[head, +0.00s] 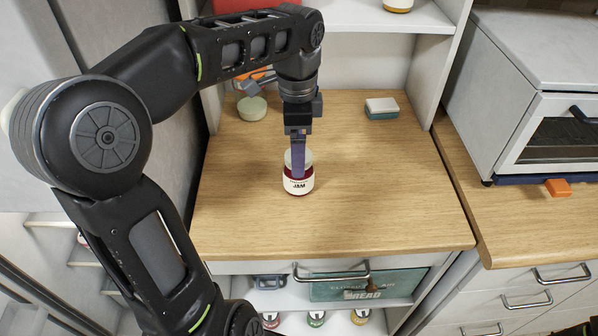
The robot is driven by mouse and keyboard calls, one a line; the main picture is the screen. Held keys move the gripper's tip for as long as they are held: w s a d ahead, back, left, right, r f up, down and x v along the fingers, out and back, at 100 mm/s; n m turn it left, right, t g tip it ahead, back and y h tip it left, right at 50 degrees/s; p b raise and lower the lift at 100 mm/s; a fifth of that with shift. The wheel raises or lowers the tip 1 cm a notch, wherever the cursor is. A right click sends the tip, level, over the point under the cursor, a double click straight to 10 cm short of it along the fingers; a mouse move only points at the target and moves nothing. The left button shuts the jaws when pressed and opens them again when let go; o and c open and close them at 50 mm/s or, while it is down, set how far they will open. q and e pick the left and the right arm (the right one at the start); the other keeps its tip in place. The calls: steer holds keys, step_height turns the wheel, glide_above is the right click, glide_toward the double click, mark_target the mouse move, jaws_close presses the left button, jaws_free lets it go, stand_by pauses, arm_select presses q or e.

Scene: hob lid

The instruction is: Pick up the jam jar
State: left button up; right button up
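The jam jar (297,186) stands upright on the wooden counter, in the middle of the head view. It has a white label reading "JAM", dark red contents and a pale lid. My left gripper (298,165) points straight down at the jar, with its fingers overlapping the lid in the picture. One finger hides part of the lid and the other cannot be made out, so I cannot tell whether the fingers touch the jar or are closed on it. My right gripper is not in view.
On the counter (390,215), a pale green round item (252,108) stands back left and a white and teal block (381,108) back right. A toaster oven (545,95) stands on the right counter, with an orange block (558,188) in front. The counter around the jar is clear.

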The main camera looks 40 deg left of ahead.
arm_select(q)
steer(key=shift+f, duration=0.2)
step_height(320, 180, down, 5)
steer(key=shift+d+p, duration=0.15)
steer(key=shift+p, duration=0.2)
steer(key=shift+c, duration=0.5)
jaws_close()
stand_by(0.9)
